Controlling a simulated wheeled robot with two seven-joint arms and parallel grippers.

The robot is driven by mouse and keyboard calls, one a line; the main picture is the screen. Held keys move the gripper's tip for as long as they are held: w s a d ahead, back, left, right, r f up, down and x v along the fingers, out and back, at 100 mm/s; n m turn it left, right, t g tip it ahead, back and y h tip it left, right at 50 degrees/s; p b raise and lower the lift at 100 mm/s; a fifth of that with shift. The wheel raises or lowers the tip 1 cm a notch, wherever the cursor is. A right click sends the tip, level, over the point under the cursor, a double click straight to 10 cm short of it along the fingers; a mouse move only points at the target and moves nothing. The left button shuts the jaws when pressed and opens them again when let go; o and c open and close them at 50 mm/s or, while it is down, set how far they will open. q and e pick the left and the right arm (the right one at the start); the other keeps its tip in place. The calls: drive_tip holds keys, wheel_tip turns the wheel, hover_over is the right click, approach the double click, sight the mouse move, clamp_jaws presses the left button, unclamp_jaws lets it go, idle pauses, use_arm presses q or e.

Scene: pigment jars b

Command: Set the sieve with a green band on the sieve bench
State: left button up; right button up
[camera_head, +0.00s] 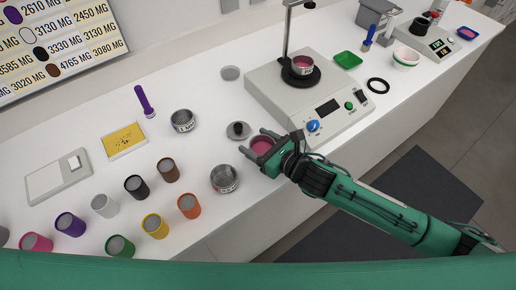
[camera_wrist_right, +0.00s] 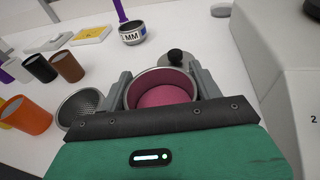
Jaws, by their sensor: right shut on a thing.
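My right gripper (camera_head: 264,146) is shut on a round metal-rimmed container with pink content (camera_head: 262,147). In the right wrist view the same pink-filled container (camera_wrist_right: 163,93) sits between the two fingers. One metal sieve (camera_head: 225,178) stands left of the gripper, and its mesh (camera_wrist_right: 82,106) shows in the right wrist view. Another sieve (camera_head: 183,120) stands farther back; its label ending in MM (camera_wrist_right: 131,33) shows in the wrist view. I cannot make out a green band on any of them. My left gripper is not in view.
A lid with a black knob (camera_head: 238,132) lies close beside the gripper. A grey machine (camera_head: 300,102) with a stand and a small pink-filled cup (camera_head: 302,65) stands behind. Several coloured jars (camera_head: 154,226) stand at the front left. A grey disc (camera_head: 230,73) lies at the back.

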sight(259, 151)
wheel_tip(259, 151, down, 3)
drive_tip(key=shift+f, duration=0.15)
drive_tip(key=shift+f, duration=0.2)
drive_tip(key=o, duration=1)
drive_tip(key=shift+s+d+r, duration=0.1)
drive_tip(key=shift+r, duration=0.1)
